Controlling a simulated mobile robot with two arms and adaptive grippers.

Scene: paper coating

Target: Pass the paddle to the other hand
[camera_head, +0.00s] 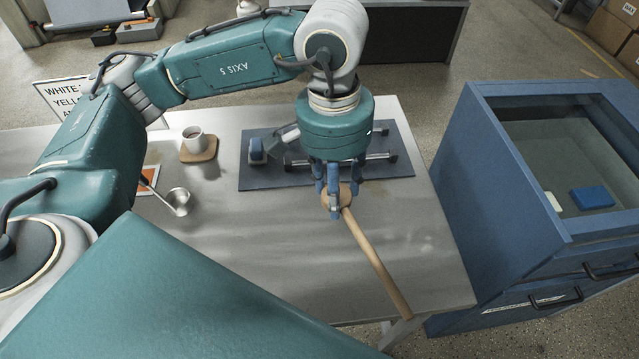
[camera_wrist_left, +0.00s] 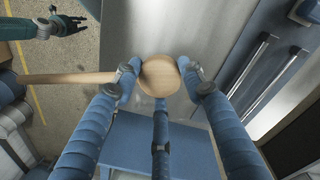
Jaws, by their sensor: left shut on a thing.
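The wooden paddle has a long handle (camera_head: 374,258) that slants down to the right, out past the table's front edge. My left gripper (camera_head: 335,200) is shut on its rounded end, above the table. In the left wrist view, the round wooden end of the paddle (camera_wrist_left: 160,76) sits between the blue fingers of the left gripper (camera_wrist_left: 160,90), and the handle runs off to the left. My right gripper (camera_wrist_left: 68,26) shows only in the left wrist view, at the top left, apart from the paddle. Its dark fingers look spread and empty.
A dark mat (camera_head: 275,180) with metal bars lies behind the paddle. A cup (camera_head: 194,139) on a coaster, a ladle (camera_head: 178,201) and a sign (camera_head: 62,94) are on the table's left. A blue cabinet (camera_head: 480,170) stands to the right. The table's front middle is clear.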

